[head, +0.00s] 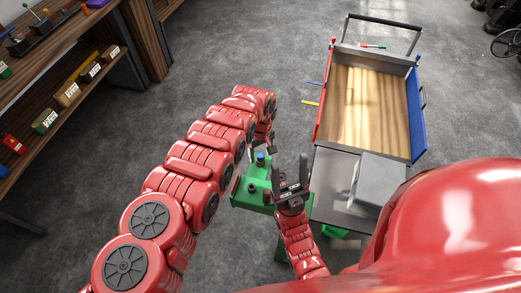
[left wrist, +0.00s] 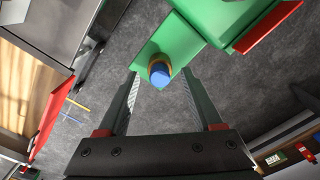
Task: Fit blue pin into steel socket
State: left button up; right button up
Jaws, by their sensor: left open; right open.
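The blue pin (head: 260,159) stands at the far end of a green fixture (head: 245,195). In the left wrist view the blue pin (left wrist: 160,75) sits in a brownish ring on the green block (left wrist: 185,50). My left gripper (left wrist: 160,88) is open, with one finger on each side of the pin and gaps visible. I cannot tell which part is the steel socket.
A cart with a wooden tray (head: 372,135) and blue and red sides stands at the right. A grey box (head: 377,182) sits on its near dark surface. Shelves with small labelled boxes (head: 67,94) line the left. Grey floor lies open between them.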

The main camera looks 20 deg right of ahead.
aim_at(260, 155)
pick_arm(q)
grip_shut()
dwell(0.3)
jog(key=shift+r+p, duration=0.8)
jog(key=shift+r, duration=0.25)
jog(key=shift+r+p, duration=0.55)
jog(key=shift+r, duration=0.65)
jog(key=shift+w, duration=0.1)
